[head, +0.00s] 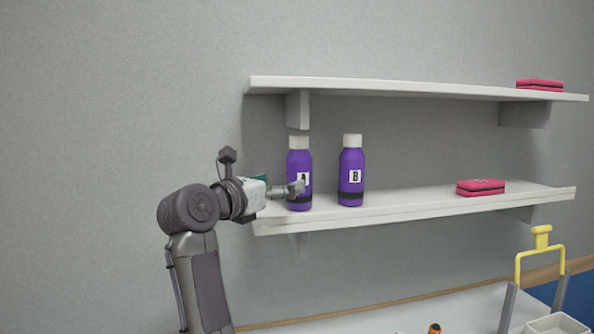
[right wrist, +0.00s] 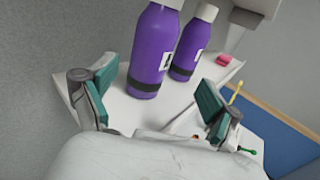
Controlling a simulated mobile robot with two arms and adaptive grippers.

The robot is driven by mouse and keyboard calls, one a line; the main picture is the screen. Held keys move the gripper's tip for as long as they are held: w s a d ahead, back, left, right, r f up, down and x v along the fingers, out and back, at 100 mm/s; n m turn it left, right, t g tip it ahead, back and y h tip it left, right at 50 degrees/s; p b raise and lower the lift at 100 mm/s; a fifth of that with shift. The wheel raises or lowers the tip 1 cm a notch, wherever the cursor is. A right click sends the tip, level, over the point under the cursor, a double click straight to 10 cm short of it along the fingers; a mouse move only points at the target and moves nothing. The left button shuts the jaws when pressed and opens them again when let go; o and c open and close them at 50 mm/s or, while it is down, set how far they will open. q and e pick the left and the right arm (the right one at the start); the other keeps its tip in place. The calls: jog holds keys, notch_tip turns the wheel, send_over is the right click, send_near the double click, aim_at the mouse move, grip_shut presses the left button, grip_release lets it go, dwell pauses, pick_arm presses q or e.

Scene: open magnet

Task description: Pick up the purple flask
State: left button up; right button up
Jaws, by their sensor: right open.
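Two purple flasks with white caps stand upright on the lower shelf (head: 400,212). The flask labelled A (head: 299,160) is at the left end, and the flask labelled B (head: 352,180) is to its right. My right gripper (head: 286,190) is at the lower part of flask A, coming from the left. In the right wrist view its green-padded fingers (right wrist: 157,84) are spread apart and empty. There flask A (right wrist: 150,58) stands ahead between the finger directions, with flask B (right wrist: 187,50) just behind it. I cannot tell whether a finger touches flask A. My left gripper is not in view.
A pink case (head: 480,187) lies further right on the lower shelf, and another pink case (head: 540,85) on the upper shelf (head: 400,90). A bracket (head: 298,110) hangs just above flask A. A yellow handle (head: 541,252) and white tray (head: 556,324) are at lower right.

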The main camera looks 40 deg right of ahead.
aim_at(291, 177)
jog(key=x, duration=0.3)
jog(key=shift+p, duration=0.3)
jog(key=shift+w+d+f, duration=0.1)
jog(key=shift+w+d, duration=0.05)
jog(key=shift+w, duration=0.1)
jog(key=shift+w+d, duration=0.15)
jog(key=shift+d, duration=0.05)
jog(key=p+x, duration=0.2)
jog(key=x, duration=0.1)
jog(key=p+x, duration=0.1)
jog(key=shift+w+d+r, duration=0.15)
jog(key=shift+w+r, duration=0.05)
jog(key=shift+r, duration=0.1)
jog(key=shift+w+d+f, duration=0.1)
jog(key=shift+d, duration=0.15)
jog(key=shift+a, duration=0.1)
jog(key=shift+a, duration=0.1)
jog(key=shift+c, duration=0.8)
jog(key=c, duration=1.3)
